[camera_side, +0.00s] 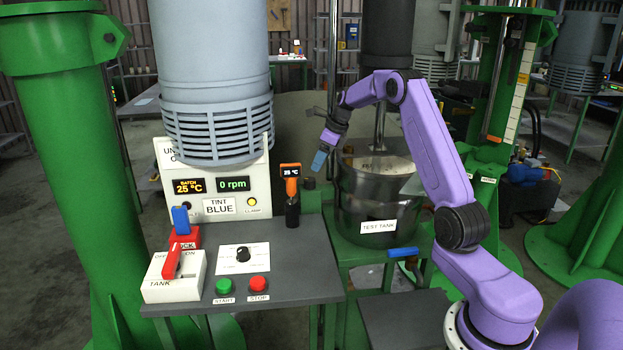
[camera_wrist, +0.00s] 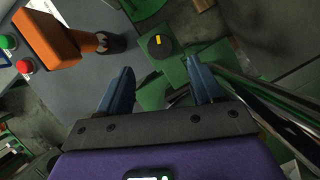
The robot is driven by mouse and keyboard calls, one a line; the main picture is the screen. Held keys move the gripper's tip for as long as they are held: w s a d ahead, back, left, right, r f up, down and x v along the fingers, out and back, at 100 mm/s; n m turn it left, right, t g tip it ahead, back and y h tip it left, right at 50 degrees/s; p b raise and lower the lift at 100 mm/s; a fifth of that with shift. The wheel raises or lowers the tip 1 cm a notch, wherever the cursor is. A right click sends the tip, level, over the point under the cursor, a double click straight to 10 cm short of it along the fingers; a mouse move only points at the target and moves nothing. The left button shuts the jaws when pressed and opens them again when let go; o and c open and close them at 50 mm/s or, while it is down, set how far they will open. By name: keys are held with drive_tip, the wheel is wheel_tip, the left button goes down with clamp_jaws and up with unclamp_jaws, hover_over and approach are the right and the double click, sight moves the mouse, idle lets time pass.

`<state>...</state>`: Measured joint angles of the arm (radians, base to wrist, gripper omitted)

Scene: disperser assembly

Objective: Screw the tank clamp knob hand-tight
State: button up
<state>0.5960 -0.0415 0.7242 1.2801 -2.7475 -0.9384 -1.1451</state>
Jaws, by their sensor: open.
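The tank clamp knob (camera_wrist: 160,47), round and black with a yellow mark, sits on a green bracket in the wrist view, just beyond my fingertips and roughly centred between them. In the side view a small dark knob (camera_side: 310,183) shows on the green support left of the tank. My gripper (camera_wrist: 160,66) is open with blue fingers and nothing between them. In the side view my gripper (camera_side: 319,160) points down, above and slightly right of the knob, apart from it. The metal test tank (camera_side: 379,227) stands right of it.
An orange thermometer (camera_side: 291,171) with a display stands upright close left of the knob; it also shows in the wrist view (camera_wrist: 45,40). The grey control panel (camera_side: 300,262) lies in front. A blue-handled valve (camera_side: 403,252) is below the tank.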

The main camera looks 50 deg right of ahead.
sight(310, 179)
drive_tip(key=x, duration=0.7)
drive_tip(key=shift+w+a+f, duration=0.1)
drive_tip(key=shift+w+f, duration=0.05)
drive_tip(key=shift+f, duration=0.15)
drive_tip(key=c, duration=1.1)
